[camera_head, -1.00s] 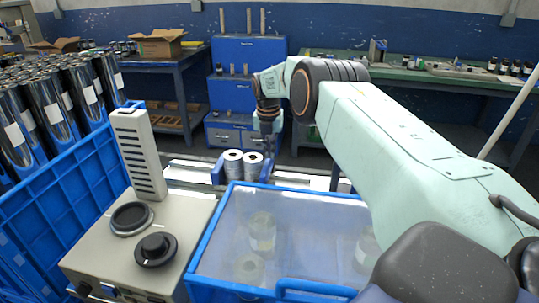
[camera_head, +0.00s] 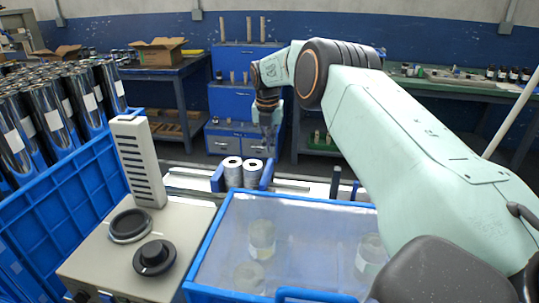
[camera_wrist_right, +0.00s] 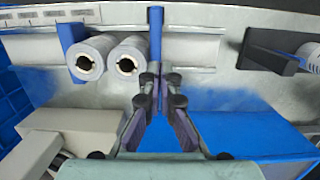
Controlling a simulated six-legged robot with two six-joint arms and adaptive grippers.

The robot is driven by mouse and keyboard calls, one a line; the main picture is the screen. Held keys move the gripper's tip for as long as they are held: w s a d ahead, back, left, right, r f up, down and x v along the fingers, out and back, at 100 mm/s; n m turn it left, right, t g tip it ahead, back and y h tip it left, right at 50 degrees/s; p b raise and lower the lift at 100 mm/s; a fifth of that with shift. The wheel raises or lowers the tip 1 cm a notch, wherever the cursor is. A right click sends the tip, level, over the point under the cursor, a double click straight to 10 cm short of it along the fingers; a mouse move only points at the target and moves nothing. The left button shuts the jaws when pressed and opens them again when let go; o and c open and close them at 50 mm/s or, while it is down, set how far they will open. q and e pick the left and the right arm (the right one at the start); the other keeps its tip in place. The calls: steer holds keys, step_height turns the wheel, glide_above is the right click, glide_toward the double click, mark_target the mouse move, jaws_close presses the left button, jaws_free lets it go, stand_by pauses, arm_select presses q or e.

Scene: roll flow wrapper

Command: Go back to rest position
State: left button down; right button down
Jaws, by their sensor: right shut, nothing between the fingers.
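My right arm comes in from the right of the head view and bends down at the wrist. My right gripper (camera_head: 269,148) points downward, just behind and right of two silver rolls (camera_head: 243,173) standing side by side in a blue holder (camera_head: 217,180). In the right wrist view, its fingers (camera_wrist_right: 157,85) are shut and empty. There the rolls (camera_wrist_right: 107,57) stand to the left of the fingers, apart from them, with a blue upright (camera_wrist_right: 155,30) beyond. My left gripper is in neither view.
A clear-lidded blue box (camera_head: 300,240) stands in front of the rolls, and a grey control box (camera_head: 100,262) to its left. A blue crate (camera_head: 75,205) with metal cylinders is at far left. Blue cabinets (camera_head: 230,100) and a green bench (camera_head: 455,88) stand behind.

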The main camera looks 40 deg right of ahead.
step_height(320, 180, up, 7)
steer(key=shift+s+a, duration=0.4)
steer(key=shift+a, duration=0.05)
steer(key=shift+f, duration=0.15)
